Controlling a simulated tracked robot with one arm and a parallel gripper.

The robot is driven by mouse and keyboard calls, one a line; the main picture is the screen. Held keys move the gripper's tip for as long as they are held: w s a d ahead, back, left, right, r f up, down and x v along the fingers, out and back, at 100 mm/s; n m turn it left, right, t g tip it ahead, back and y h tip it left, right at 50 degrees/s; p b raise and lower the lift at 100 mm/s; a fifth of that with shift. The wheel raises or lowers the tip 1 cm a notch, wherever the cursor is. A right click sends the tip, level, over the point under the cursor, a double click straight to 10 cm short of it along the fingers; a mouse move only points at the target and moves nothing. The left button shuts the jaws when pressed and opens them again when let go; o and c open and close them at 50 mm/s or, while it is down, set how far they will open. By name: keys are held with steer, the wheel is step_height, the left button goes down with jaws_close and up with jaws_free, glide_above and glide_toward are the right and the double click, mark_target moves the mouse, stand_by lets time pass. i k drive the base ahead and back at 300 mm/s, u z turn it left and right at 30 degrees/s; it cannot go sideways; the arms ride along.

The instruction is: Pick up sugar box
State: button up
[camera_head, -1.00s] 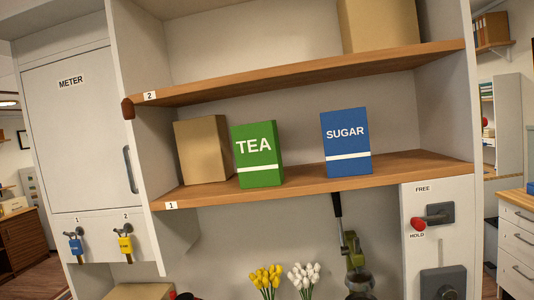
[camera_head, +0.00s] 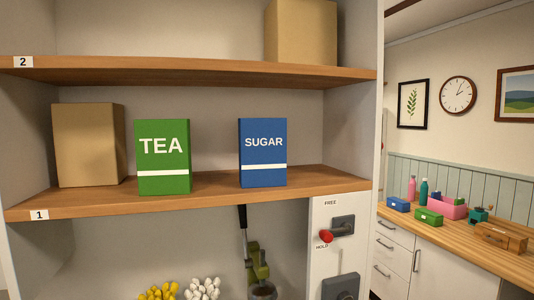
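The blue sugar box (camera_head: 263,155), with a white SUGAR label and a white stripe, stands upright on the lower shelf (camera_head: 215,190) marked 1, right of the middle of that shelf. The green tea box (camera_head: 163,158) stands upright to its left, with a clear gap between them. Nothing shows in front of the sugar box. My gripper is not in the picture.
A plain cardboard box (camera_head: 88,145) stands left of the tea box. The upper shelf (camera_head: 180,73) runs above and carries another cardboard box (camera_head: 302,32). A panel with a red-knobbed lever (camera_head: 326,237) sits below right. A counter (camera_head: 470,245) with several small items is at right.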

mark_target(263, 142)
steer(key=u, duration=0.1)
steer(key=i, duration=1)
steer(key=z, duration=0.1)
